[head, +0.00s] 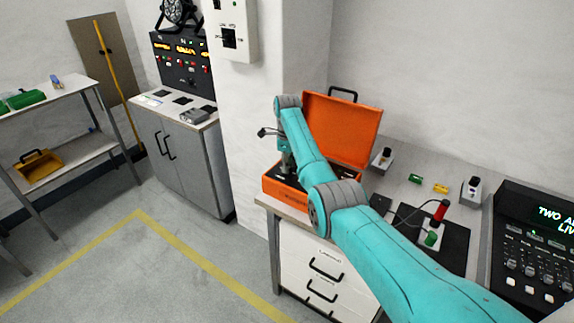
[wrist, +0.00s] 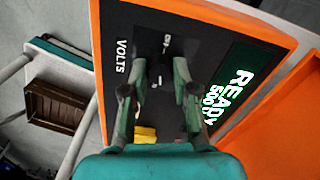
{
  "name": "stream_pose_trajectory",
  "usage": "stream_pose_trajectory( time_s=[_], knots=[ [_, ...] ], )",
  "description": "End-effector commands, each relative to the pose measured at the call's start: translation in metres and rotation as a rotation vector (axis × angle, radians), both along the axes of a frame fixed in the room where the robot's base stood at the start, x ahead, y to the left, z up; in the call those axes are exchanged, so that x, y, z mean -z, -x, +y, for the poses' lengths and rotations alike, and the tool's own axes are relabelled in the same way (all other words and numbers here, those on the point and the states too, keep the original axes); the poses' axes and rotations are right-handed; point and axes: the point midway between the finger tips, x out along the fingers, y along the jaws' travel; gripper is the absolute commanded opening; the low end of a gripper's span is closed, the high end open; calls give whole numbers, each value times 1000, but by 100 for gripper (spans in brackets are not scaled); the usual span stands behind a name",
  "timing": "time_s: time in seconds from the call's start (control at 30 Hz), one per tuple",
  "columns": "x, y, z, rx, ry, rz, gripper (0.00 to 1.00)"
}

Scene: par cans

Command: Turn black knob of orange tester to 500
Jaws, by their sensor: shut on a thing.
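The orange tester (head: 283,189) lies open on the bench, its orange lid (head: 345,125) raised behind. In the wrist view its black panel sits in an orange rim (wrist: 96,60). The panel carries a "VOLTS" label and a green display (wrist: 226,93) that appears to read "READY 500V". My gripper (wrist: 160,72) points down at the panel, its fingers on either side of the black knob (wrist: 158,70) and shut on it. The knob is partly hidden by the fingers, and its white marks are small. In the head view my gripper (head: 287,160) is over the tester; the knob is hidden there.
A yellow part (wrist: 145,134) shows on the panel near my gripper. On the bench to the right are a black mat (head: 455,245) with red and green pieces and a control console (head: 535,245). White drawers (head: 318,275) stand below. The floor at left is clear.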

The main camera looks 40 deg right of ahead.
Motion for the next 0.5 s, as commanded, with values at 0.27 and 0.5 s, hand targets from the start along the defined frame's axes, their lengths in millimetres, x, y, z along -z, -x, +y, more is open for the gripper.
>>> stream_pose_trajectory(
  time_s=[0.27, 0.5],
  knots=[
    [0, 0, 0, 178, 0, -1, 0],
    [-1, -1, 0, 262, 0, -1, 0]
  ],
)
